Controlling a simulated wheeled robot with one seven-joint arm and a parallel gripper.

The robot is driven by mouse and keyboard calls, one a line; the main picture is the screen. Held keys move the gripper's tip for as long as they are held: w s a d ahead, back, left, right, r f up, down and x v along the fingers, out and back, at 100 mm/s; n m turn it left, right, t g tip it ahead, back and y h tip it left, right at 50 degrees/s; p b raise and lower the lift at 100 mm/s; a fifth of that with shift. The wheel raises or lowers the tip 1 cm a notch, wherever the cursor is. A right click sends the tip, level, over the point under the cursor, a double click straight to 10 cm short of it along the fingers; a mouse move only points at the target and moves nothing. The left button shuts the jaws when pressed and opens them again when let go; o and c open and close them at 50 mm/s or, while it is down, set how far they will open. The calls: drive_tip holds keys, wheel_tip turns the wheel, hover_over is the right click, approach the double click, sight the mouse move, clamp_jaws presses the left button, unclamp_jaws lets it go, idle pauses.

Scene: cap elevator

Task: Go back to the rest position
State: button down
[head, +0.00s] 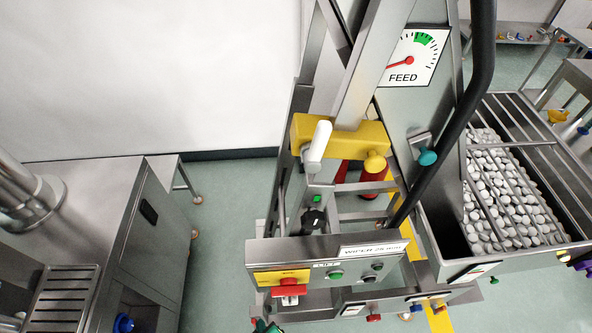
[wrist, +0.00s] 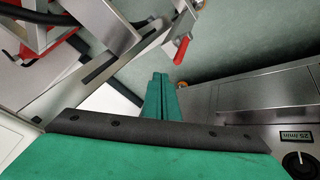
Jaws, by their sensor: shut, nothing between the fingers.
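My gripper (wrist: 160,80) shows in the wrist view as two green fingers pressed together, with nothing between them. It points over the floor beside steel machine parts and touches nothing that I can see. In the head view, a small green shape (head: 266,327) shows at the bottom edge under the control panel; I cannot tell if it is part of my gripper. The cap elevator's control panel (head: 335,250) has a red switch (head: 289,288) on a yellow plate and a green button marked LIFT (head: 335,275).
A FEED gauge (head: 413,58) has its red needle left of the green zone. A black bar (head: 462,125) runs down beside the hopper (head: 520,252) of pale caps. A steel cabinet (head: 160,240) stands left. In the wrist view, a red handle (wrist: 182,48) is near the fingers.

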drive_tip(key=s+d+r+m+t, duration=0.2)
drive_tip(key=d+r+m+t, duration=0.1)
drive_tip(key=r, duration=0.6)
drive_tip(key=s+d+r+m+t+h, duration=0.1)
drive_tip(key=s+d+r+m+t, duration=0.1)
drive_tip(key=d+r, duration=0.3)
drive_tip(key=s+d+r+m+t+h, duration=0.1)
drive_tip(key=s+d+r+m+t, duration=0.2)
drive_tip(key=r, duration=1)
drive_tip(key=shift+d+r+m+t, duration=0.4)
drive_tip(key=shift+m+t, duration=0.1)
drive_tip(key=shift+m, duration=0.5)
